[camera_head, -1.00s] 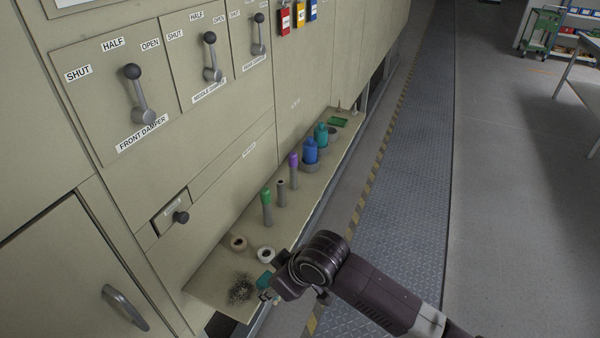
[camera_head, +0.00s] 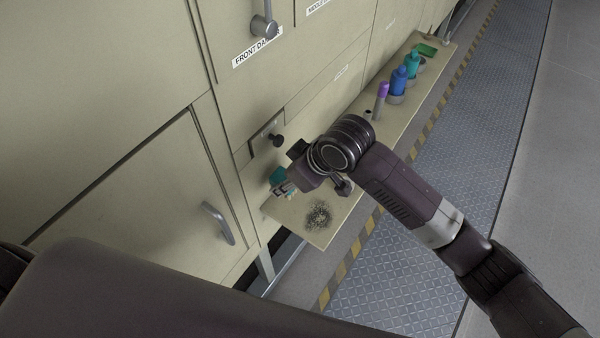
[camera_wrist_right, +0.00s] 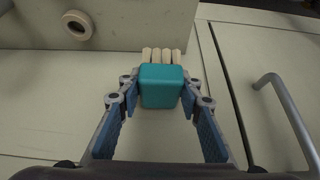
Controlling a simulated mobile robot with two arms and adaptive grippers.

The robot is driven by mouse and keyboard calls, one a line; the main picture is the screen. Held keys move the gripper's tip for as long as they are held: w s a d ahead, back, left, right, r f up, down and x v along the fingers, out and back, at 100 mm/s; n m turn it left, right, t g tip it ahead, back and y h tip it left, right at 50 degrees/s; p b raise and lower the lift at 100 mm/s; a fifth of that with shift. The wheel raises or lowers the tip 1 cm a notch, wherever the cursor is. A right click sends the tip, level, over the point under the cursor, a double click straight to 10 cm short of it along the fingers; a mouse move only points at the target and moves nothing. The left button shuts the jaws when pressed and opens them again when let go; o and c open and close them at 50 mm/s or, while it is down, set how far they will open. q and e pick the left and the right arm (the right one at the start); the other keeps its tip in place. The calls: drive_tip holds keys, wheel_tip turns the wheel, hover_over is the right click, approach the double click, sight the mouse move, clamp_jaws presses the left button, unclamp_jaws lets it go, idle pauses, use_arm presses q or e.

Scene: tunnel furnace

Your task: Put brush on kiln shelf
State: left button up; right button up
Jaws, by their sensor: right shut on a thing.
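The brush (camera_head: 278,178) has a teal block body. My right gripper (camera_head: 284,184) is shut on it, holding it beside the near end of the shelf, in front of the beige kiln wall. In the right wrist view the teal block (camera_wrist_right: 161,88) sits between the two fingers (camera_wrist_right: 161,95), with pale bristle tufts (camera_wrist_right: 161,55) pointing away from me. The kiln shelf (camera_head: 288,214) is a narrow beige ledge along the wall. A dark speckled patch (camera_head: 318,216) lies on its near end. My arm hides part of the shelf. My left gripper is out of view.
A purple-topped tool (camera_head: 382,97), a blue bottle (camera_head: 399,82), a teal bottle (camera_head: 412,65) and a green tray (camera_head: 427,50) stand farther along the shelf. A pale ring (camera_wrist_right: 68,25) shows in the wrist view. A door handle (camera_head: 218,223) sticks out at left.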

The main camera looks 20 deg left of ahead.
wheel_tip(320, 180, down, 3)
drive_tip(key=shift+r, duration=0.1)
drive_tip(key=shift+a+f+p, duration=0.1)
drive_tip(key=shift+f+p, duration=0.6)
drive_tip(key=shift+f, duration=1.65)
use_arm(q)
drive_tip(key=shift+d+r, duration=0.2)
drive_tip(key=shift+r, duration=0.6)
use_arm(e)
drive_tip(key=shift+f, duration=0.2)
drive_tip(key=o, duration=1.1)
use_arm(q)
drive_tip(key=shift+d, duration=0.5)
